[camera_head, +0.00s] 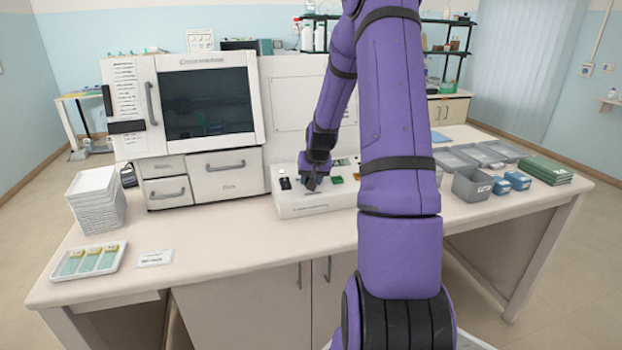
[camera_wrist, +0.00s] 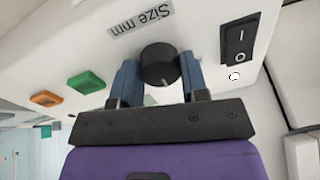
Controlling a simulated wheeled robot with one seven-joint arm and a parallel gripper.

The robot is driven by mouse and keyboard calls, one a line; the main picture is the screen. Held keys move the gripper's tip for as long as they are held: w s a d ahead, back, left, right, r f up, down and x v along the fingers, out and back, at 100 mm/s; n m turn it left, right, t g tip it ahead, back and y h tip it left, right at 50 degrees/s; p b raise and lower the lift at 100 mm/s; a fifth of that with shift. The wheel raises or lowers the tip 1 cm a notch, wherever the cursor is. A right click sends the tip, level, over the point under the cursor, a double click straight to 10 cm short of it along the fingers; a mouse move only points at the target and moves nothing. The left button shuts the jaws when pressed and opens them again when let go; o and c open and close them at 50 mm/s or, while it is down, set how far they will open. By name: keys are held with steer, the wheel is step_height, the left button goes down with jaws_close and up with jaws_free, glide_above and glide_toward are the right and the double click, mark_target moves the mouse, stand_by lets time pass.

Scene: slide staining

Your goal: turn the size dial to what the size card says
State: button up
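The size dial (camera_wrist: 158,62) is a round black knob beside a "Size mm" label (camera_wrist: 141,17) on a white sloped panel. A pale mark shows near its lower edge; no scale is readable. My gripper (camera_wrist: 159,78) has one blue-grey finger on each side of the dial, with no clear gap at either side. In the head view my gripper (camera_head: 312,182) is down at the white control box (camera_head: 315,205), and the dial is hidden behind it. A small white card (camera_head: 155,258) with print too small to read lies on the bench at the left; I cannot tell if it is the size card.
A black rocker switch (camera_wrist: 240,40) sits right of the dial in the wrist view. A green button (camera_wrist: 86,83) and an orange button (camera_wrist: 46,98) sit left. A slide tray (camera_head: 88,261) and stacked white trays (camera_head: 96,198) stand at the bench's left.

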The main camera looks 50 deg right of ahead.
steer(key=shift+m, duration=0.4)
steer(key=m, duration=0.4)
steer(key=shift+a+m, duration=0.1)
steer(key=shift+m, duration=0.3)
steer(key=m, duration=0.5)
steer(key=shift+h, duration=0.3)
steer(key=shift+m, duration=0.4)
steer(key=o, duration=0.9)
steer(key=shift+o, duration=0.2)
steer(key=v, duration=1)
steer(key=shift+a+r, duration=0.15)
steer(key=shift+r, duration=0.25)
